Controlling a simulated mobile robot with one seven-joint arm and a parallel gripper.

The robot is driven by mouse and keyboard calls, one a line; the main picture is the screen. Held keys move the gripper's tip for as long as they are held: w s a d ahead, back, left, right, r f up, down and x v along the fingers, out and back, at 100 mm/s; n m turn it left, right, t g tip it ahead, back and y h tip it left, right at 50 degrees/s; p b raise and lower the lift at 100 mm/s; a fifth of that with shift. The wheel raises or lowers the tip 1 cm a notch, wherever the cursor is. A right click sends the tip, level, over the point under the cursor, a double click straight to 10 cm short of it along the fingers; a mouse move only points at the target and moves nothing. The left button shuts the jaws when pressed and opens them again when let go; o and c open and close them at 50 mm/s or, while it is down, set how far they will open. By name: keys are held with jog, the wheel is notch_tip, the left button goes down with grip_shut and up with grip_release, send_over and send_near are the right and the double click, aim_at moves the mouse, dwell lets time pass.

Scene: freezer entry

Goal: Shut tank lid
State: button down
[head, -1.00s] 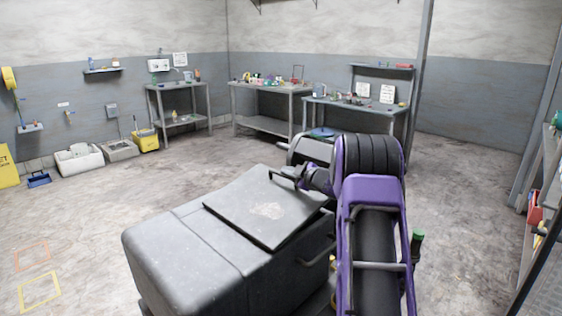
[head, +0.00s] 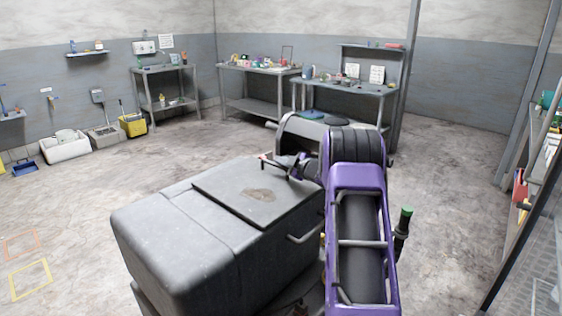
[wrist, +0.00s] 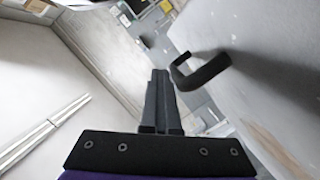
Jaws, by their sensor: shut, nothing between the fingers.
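The tank (head: 165,235) is a large dark grey box in front of me. Its flat square lid (head: 232,192) lies down on the top, looking level with the surface around it, with a brownish worn patch. A dark bracket handle (head: 272,163) stands at the lid's far edge. In the wrist view the handle (wrist: 203,73) sticks out from a grey surface. My gripper (head: 297,174) is at the lid's far right corner, partly hidden by my purple arm. In the wrist view the fingers (wrist: 160,73) are together and empty, left of the handle and apart from it.
A grey side bar (head: 305,238) juts from the tank's right side near my arm. Work tables (head: 262,108) with small items stand along the back wall. A shelf rack (head: 525,165) is at the right.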

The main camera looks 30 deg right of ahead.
jog(key=shift+s+f, duration=0.1)
jog(key=shift+f, duration=0.05)
jog(key=v, duration=1.7)
jog(key=shift+s, duration=0.1)
